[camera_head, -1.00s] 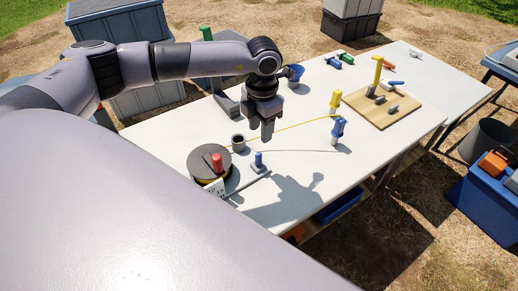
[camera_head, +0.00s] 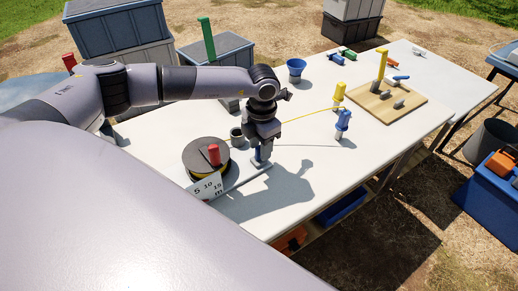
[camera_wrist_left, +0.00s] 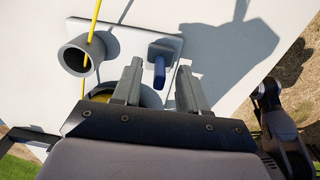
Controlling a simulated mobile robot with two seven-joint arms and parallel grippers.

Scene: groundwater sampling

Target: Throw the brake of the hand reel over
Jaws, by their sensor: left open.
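The hand reel (camera_head: 196,163), dark and round with a yellow edge and a red knob (camera_head: 213,153), sits at the near left of the white table. Its brake has a blue lever (camera_head: 257,157) on a grey bracket to the right of the drum. In the left wrist view the lever (camera_wrist_left: 160,72) shows between my fingertips, with its grey pivot (camera_wrist_left: 159,49) just beyond them. My left gripper (camera_head: 261,149) points down over the brake, open; white gaps show on both sides of the lever. The drum is mostly hidden there.
A grey ring-shaped guide (camera_head: 237,136) with the yellow tape through it stands close left of my gripper. A yellow-topped bottle (camera_head: 338,94), a blue-topped one (camera_head: 342,122) and a wooden board (camera_head: 385,103) are farther right. The table front is clear.

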